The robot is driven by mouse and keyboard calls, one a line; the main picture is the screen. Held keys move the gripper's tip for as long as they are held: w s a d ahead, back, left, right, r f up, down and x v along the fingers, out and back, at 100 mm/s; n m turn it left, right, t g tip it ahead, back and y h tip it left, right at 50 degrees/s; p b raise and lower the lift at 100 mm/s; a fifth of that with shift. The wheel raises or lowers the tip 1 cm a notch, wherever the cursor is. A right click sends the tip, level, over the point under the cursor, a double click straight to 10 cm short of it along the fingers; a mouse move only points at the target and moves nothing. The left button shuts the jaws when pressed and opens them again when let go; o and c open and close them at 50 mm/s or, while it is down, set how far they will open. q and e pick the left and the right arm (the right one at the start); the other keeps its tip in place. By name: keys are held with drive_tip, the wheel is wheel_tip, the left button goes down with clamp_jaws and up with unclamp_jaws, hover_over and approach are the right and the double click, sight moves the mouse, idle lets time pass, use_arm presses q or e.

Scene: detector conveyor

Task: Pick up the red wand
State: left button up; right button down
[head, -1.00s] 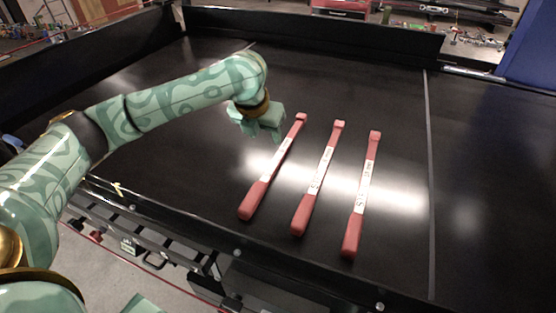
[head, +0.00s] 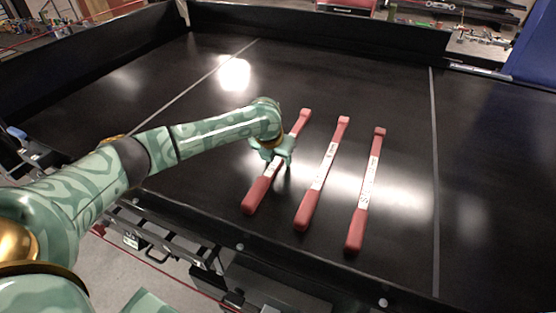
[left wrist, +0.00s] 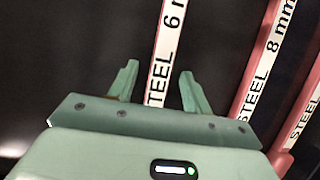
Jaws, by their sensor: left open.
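Three red wands with white labels lie side by side on a black conveyor belt. My left gripper (head: 280,160) is over the middle of the leftmost red wand (head: 258,193) and hides part of it. In the left wrist view its open fingers (left wrist: 158,75) stand either side of that wand's white label (left wrist: 166,45), which reads "STEEL 6"; I cannot tell whether they touch it. The middle red wand (head: 308,210) and the rightmost red wand (head: 357,232) lie to the right. The middle one's label reads "STEEL 8 mm" (left wrist: 265,55). My right gripper is not in view.
The black belt (head: 150,70) is bare behind and left of the wands. Pale lines cross it on both sides. A raised black wall (head: 330,30) runs along the back, and the belt's near edge (head: 300,275) lies in front of the wands.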

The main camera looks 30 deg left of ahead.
use_arm(q)
drive_tip(key=shift+r, duration=0.1)
clamp_jaws()
